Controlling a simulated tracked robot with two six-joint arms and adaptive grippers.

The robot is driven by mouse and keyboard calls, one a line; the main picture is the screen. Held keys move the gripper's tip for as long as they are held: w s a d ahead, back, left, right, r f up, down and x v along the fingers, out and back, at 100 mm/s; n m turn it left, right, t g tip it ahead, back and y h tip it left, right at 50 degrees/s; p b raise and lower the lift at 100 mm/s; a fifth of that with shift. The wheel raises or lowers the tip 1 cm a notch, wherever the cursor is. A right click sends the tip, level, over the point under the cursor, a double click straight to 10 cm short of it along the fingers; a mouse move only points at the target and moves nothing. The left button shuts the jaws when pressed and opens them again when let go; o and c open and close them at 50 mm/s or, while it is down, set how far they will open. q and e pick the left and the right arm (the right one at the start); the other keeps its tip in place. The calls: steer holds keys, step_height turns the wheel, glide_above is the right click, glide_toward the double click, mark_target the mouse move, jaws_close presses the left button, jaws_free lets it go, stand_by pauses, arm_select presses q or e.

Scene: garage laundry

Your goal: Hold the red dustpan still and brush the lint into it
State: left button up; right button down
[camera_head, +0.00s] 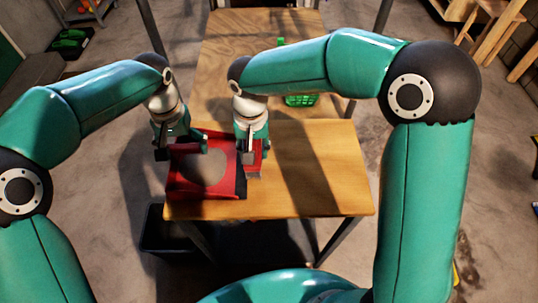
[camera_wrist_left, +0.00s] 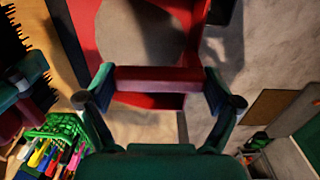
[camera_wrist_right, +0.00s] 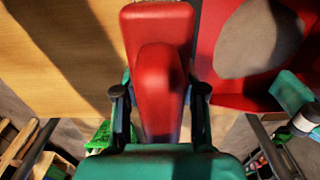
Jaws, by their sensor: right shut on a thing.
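The red dustpan (camera_head: 182,185) lies on the table's left side and also shows in the left wrist view (camera_wrist_left: 84,25). A flat, round grey patch (camera_head: 206,165), possibly the lint, lies inside it. My left gripper (camera_head: 182,147) is at the pan's far side; its fingers stand wide apart at both ends of a red bar (camera_wrist_left: 158,78) of the pan. My right gripper (camera_head: 250,148) is shut on the handle (camera_wrist_right: 160,85) of a red brush (camera_wrist_right: 157,25), just right of the pan. Dark bristles (camera_wrist_left: 12,45) show in the left wrist view. Contact between brush and pan is unclear.
The wooden table (camera_head: 320,170) is bare to the right of the brush. A green basket (camera_head: 301,100) stands behind; colourful items show in it in the left wrist view (camera_wrist_left: 52,150). A dark bin (camera_head: 160,230) stands on the floor below the table's left edge.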

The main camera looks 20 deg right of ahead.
arm_select(q)
steer(key=shift+o, duration=0.5)
steer(key=shift+f, duration=0.1)
steer(key=shift+r, duration=0.45)
step_height(320, 180, up, 11)
